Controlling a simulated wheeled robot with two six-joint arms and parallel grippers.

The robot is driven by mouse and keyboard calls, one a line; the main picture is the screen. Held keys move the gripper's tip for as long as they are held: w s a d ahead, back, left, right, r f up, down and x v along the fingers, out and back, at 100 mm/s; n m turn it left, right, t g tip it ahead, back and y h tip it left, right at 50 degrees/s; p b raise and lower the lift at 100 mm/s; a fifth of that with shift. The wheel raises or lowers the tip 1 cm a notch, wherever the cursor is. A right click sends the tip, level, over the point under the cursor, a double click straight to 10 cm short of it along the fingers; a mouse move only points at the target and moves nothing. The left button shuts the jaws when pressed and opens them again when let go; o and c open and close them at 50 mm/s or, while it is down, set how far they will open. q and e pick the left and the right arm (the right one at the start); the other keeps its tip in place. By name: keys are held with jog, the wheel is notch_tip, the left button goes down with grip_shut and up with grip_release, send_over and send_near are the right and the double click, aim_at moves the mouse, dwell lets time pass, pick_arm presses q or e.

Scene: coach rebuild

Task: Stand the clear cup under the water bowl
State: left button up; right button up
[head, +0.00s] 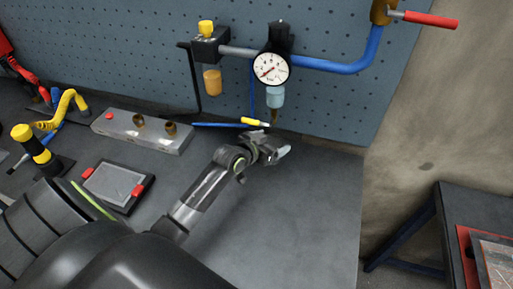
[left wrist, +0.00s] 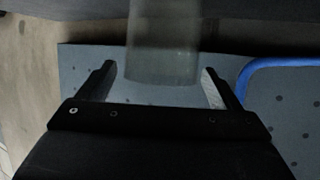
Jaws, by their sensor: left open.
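The clear cup (head: 284,152) shows as a small pale piece at the tip of my left gripper (head: 268,150), over the right part of the bench. In the left wrist view the translucent cup (left wrist: 165,50) lies between the two open fingers of my left gripper (left wrist: 162,88), with gaps on both sides. Whether it rests on the bench is hard to tell. The water bowl, a pale blue clear bowl (head: 275,97), hangs under the round gauge (head: 271,68), behind and above the gripper. My right gripper is not in view.
An amber bowl (head: 212,82) hangs left of the gauge. A yellow-ended marker (head: 255,122) lies below the water bowl. A metal block (head: 142,131) and a tray (head: 113,186) stand to the left. The bench front right (head: 300,220) is clear.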

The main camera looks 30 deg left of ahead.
pick_arm(q)
jog(key=v, duration=0.9)
jog(key=shift+s+b, duration=0.2)
jog(key=shift+b, duration=0.2)
